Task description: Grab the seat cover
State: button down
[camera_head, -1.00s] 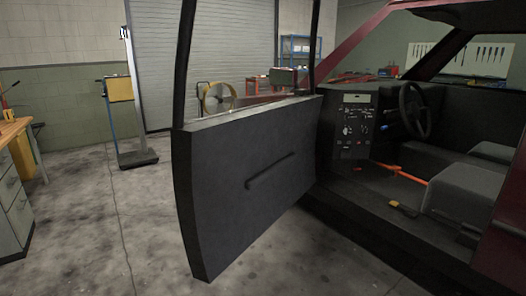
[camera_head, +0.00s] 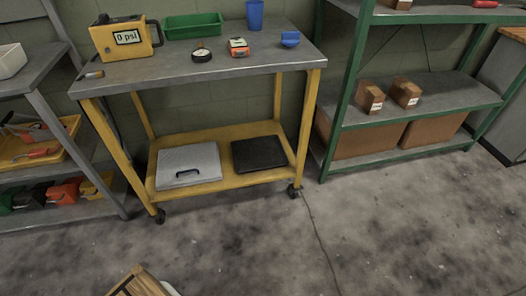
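I cannot make out a seat cover for certain in this view. A folded-looking flat black item (camera_head: 259,153) lies on the lower shelf of the yellow cart; I cannot tell whether it is cloth or a case. Beside it on the left lies a flat light-grey item (camera_head: 188,165) with a dark handle. A small part of something white (camera_head: 171,288) shows at the bottom edge beside a wooden crate (camera_head: 140,283), mostly cut off by the frame. My gripper is not in view.
The wheeled yellow cart (camera_head: 190,82) has a gauge box (camera_head: 126,38), green tray (camera_head: 193,25), blue cup (camera_head: 255,14) and small items on top. Left is a grey rack (camera_head: 40,67); right, a green shelf unit (camera_head: 425,97) with boxes.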

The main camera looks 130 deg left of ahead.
aim_at(185, 165)
jog(key=u, duration=4.6)
